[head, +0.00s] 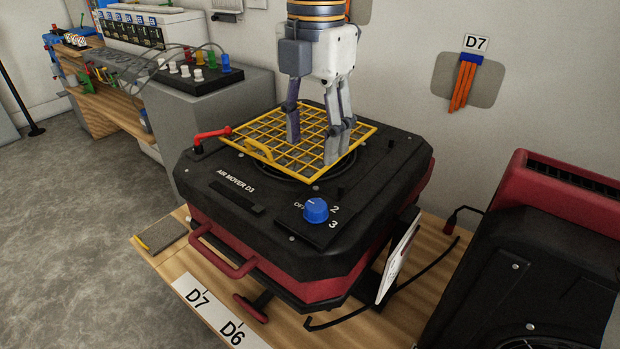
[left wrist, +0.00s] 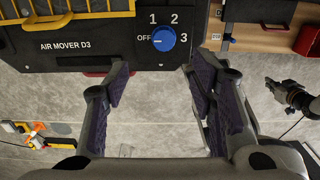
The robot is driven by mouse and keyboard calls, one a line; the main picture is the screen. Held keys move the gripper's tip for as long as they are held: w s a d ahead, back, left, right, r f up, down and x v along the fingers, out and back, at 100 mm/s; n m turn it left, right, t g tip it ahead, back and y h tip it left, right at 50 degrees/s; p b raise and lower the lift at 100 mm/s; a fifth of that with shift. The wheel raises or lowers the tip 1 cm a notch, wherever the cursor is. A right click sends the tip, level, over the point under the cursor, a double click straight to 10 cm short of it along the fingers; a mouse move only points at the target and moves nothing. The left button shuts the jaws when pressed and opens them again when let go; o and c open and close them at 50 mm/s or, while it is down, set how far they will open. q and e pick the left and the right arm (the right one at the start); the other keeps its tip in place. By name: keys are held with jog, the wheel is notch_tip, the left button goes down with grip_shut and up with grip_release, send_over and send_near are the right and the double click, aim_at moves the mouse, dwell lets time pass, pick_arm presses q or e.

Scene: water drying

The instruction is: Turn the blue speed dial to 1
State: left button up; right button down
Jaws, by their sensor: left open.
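The blue speed dial (head: 316,210) is on the front right of the black top of the Air Mover D3 (head: 262,222). In the left wrist view the dial (left wrist: 163,39) shows OFF, 1, 2 and 3 around it, and its white mark points towards OFF. My left gripper (head: 314,150) points down above the yellow grille (head: 262,152), behind the dial in the head view. Its fingers are apart with nothing between them. In the left wrist view the dial lies just beyond the open fingertips (left wrist: 154,72), not between them. My right gripper is not recognisable in either view.
A red lever (head: 212,134) is at the grille's back left corner. A red handle (head: 222,255) runs along the machine's front. Another red and black machine (head: 535,270) stands at the right. A grey bench (head: 215,110) with control boxes stands behind left.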

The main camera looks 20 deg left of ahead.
aim_at(316, 204)
pick_arm(q)
jog(key=f, duration=1.1)
jog(key=shift+s+d+f, duration=0.15)
jog(key=shift+d+f, duration=0.1)
jog(key=shift+f, duration=0.15)
jog(key=c, duration=1.1)
